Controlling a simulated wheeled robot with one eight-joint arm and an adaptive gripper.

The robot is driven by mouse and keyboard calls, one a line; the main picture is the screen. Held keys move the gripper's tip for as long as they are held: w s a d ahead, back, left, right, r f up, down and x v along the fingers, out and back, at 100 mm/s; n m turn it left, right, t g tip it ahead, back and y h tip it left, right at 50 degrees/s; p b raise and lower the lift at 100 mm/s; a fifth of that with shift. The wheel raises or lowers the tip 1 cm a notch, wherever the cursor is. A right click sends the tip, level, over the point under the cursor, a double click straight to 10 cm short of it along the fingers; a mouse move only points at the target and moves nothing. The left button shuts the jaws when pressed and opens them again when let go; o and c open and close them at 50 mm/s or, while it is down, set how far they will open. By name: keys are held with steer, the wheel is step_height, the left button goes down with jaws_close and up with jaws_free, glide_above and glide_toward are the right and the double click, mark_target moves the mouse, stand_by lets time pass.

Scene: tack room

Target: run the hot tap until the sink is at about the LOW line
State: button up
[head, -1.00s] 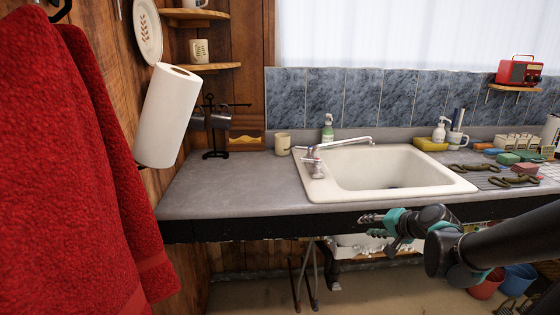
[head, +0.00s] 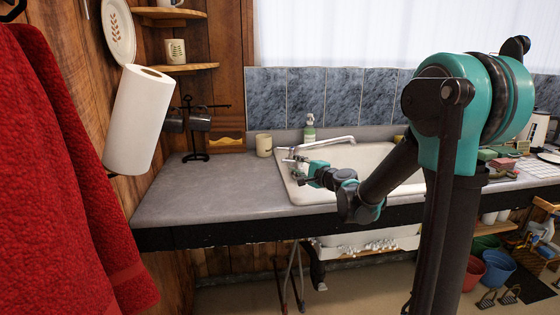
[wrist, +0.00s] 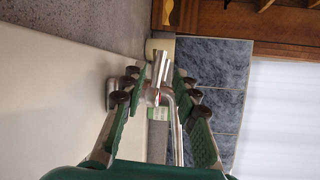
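The chrome tap (head: 328,143) stands at the left back corner of the white sink (head: 345,158), its spout reaching right over the basin. I see no water falling from the spout. No LOW line can be made out, and my arm hides much of the basin. My gripper (head: 303,170) is at the tap's base. In the wrist view my gripper (wrist: 157,82) is open, one finger on each side of a chrome tap lever (wrist: 160,66). A small reddish mark shows near the lever's base. I cannot tell whether either finger touches it.
A beige mug (head: 264,145) and a green soap bottle (head: 309,133) stand behind the tap. A black mug stand (head: 196,140) and a paper towel roll (head: 138,120) are at left. The grey counter (head: 200,190) left of the sink is clear.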

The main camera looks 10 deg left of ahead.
steer(key=x, duration=1)
steer(key=shift+w+a+f, duration=0.1)
steer(key=shift+c, duration=0.5)
jaws_close()
